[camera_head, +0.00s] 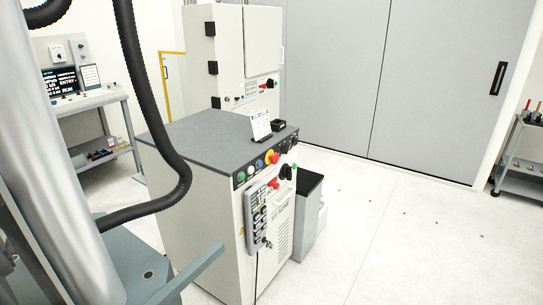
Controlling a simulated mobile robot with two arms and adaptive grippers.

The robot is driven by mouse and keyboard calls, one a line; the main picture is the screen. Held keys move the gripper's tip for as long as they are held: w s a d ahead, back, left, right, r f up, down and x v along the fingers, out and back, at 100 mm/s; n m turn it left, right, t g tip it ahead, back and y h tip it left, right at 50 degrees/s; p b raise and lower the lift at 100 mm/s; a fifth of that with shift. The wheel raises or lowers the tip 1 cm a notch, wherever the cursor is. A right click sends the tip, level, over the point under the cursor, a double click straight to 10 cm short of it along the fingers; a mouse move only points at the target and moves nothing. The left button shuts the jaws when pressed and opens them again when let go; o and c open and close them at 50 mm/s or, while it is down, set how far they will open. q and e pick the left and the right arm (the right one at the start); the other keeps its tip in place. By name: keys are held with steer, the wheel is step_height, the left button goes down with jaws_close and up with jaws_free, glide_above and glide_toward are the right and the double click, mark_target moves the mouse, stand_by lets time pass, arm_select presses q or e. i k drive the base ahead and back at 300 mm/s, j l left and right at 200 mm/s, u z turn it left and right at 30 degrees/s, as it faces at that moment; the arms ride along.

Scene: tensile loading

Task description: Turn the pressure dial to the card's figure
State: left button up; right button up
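A white printed card (260,125) stands upright on the dark top of a white cabinet (205,220); its figure is too small to read. The cabinet's front edge holds a row of coloured buttons and black knobs, including a red and yellow button (272,157) and a black knob (285,147). Another dial-like knob (57,57) is on the upright panel of the bench at the back left, with a second white card (90,76) near it. I cannot tell which knob is the pressure dial. Neither of my grippers is in view.
A silver column (60,150) and black hose (150,100) block the left foreground. A grey pendant (257,215) hangs on the cabinet front, beside a grey bin (308,205). A tall white cabinet (230,55) stands behind. The floor at right is clear up to a trolley (520,165).

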mark_target(284, 149)
steer(key=i+u, duration=0.1)
steer(key=u, duration=0.45)
steer(key=i+l+u, duration=0.35)
steer(key=l, duration=0.35)
steer(key=i+l+u, duration=0.4)
steer(key=l, duration=0.4)
